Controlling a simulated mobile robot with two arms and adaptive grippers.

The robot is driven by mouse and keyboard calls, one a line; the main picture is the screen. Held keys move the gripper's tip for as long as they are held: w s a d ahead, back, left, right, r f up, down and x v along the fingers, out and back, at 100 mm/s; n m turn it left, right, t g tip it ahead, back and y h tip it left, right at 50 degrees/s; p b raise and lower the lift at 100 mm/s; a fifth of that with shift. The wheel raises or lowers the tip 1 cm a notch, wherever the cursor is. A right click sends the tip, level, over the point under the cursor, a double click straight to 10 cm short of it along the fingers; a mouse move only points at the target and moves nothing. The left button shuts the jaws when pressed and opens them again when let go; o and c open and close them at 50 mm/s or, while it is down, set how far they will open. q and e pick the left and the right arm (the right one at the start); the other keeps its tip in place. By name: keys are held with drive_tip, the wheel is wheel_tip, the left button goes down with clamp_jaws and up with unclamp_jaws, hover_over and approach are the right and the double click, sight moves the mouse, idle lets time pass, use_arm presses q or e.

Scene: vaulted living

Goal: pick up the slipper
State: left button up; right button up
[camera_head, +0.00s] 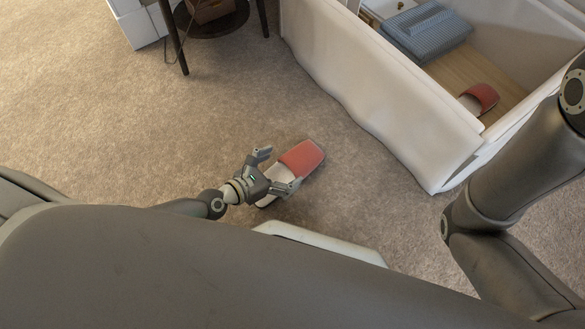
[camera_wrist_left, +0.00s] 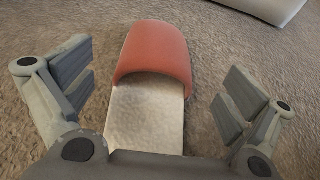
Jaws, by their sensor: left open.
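A slipper with a red upper (camera_head: 303,157) and a pale sole lies on the carpet just in front of my body in the head view. Part of its sole is hidden behind my left gripper (camera_head: 274,174). The gripper is open, with its fingers apart and the slipper between or below them. In the left wrist view the red upper (camera_wrist_left: 154,52) and pale insole show between the two open fingers of my left gripper (camera_wrist_left: 160,90). The fingers appear apart from the slipper's sides. My right gripper is not in view.
A second red slipper (camera_head: 482,97) lies on the wooden floor of a white-walled bin (camera_head: 378,82) at the upper right, beside a folded blue cloth (camera_head: 425,30). A dark round side table (camera_head: 212,22) stands at the top. The carpet (camera_head: 110,120) at left is clear.

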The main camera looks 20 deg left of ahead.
sight(294, 160)
use_arm(q)
drive_tip(key=x, duration=0.6)
drive_tip(key=shift+w+d+r+b, duration=0.1)
drive_tip(key=shift+w+d+b, duration=0.1)
drive_tip(key=shift+w+b, duration=0.2)
drive_tip(key=c, duration=1.7)
